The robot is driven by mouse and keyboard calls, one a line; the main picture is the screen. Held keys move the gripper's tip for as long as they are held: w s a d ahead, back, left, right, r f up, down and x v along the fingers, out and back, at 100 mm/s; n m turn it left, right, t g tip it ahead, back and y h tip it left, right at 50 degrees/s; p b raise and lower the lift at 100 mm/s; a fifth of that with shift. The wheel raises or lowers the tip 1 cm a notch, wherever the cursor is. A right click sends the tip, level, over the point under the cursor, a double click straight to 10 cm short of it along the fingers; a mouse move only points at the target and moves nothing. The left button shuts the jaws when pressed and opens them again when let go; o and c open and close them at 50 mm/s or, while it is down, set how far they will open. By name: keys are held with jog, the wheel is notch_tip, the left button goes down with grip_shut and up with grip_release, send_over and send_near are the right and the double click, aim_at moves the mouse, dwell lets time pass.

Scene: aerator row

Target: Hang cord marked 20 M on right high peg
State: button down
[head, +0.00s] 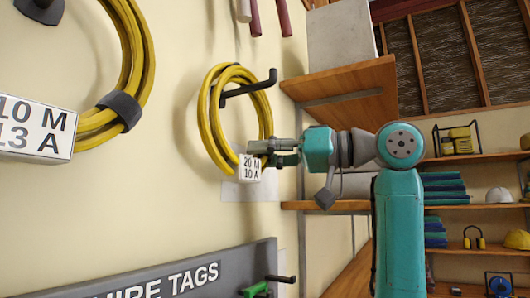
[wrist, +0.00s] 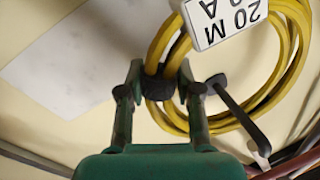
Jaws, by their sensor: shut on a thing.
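The yellow cord marked 20 M, 10 A is a coil (head: 207,125) held near the wall in the head view. Its white tag (head: 249,168) hangs at the lower right of the coil, and the coil also shows in the wrist view (wrist: 297,50). My gripper (head: 268,151) is shut on the coil's dark band (wrist: 161,84) at its right side. A black peg (head: 250,86) with an upturned tip overlaps the coil's upper part, and the peg crosses in front of the strands in the wrist view (wrist: 236,108). I cannot tell whether the loop surrounds the peg or rests on it.
Another yellow coil (head: 137,65) with a tag reading 10 M, 13 A (head: 35,128) hangs at left. Dark red handles (head: 283,18) hang above. A grey HIRE TAGS board (head: 200,272) with pegs is below. Wooden shelves (head: 345,82) stand close on the right.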

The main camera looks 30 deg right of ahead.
dwell(0.4)
jog(key=c, duration=0.7)
grip_release()
jog(key=v, duration=1.2)
